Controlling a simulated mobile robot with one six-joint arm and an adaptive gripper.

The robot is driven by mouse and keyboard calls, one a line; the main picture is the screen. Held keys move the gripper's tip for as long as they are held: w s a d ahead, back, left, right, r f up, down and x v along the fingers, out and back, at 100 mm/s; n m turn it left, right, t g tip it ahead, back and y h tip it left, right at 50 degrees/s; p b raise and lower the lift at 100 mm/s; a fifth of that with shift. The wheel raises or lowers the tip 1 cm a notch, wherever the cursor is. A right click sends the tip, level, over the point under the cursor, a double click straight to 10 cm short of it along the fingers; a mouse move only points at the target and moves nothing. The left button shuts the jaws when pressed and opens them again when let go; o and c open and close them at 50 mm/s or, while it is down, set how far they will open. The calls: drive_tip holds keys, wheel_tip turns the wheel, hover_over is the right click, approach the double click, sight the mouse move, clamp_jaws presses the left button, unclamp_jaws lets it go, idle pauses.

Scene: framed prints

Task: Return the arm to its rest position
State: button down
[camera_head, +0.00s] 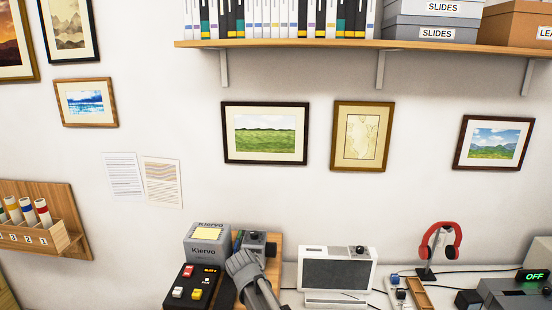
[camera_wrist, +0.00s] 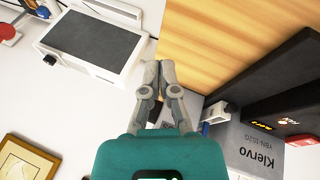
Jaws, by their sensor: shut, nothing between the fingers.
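My gripper (camera_wrist: 160,68) shows in the wrist view with its two grey fingertips together and nothing between them. Its teal body fills the bottom middle of that view. In the head view a grey part of my arm (camera_head: 254,283) rises from the bottom edge, between the black control box (camera_head: 190,287) and the white screen device (camera_head: 337,270). I cannot make out the fingers in the head view. In the wrist view the fingertips overlap the edge of a wooden board (camera_wrist: 225,40); their distance from it is unclear.
A grey Kiervo box (camera_head: 207,246) stands behind the black box. Red headphones (camera_head: 440,242) hang on a stand at right. Framed prints, such as a green landscape (camera_head: 265,133), hang above the worktop. A shelf (camera_head: 300,44) runs higher up.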

drive_tip(key=s+d+f+m+g+y, duration=0.1)
drive_tip(key=s+d+g, duration=0.1)
drive_tip(key=s+d, duration=0.5)
drive_tip(key=s+d+f+m+g+y, duration=0.1)
drive_tip(key=s+d+g+y, duration=0.1)
drive_tip(key=s+d, duration=0.5)
drive_tip(key=d, duration=0.6)
drive_tip(key=shift+d+f+y+b, duration=0.25)
drive_tip(key=shift+f+y+b, duration=0.05)
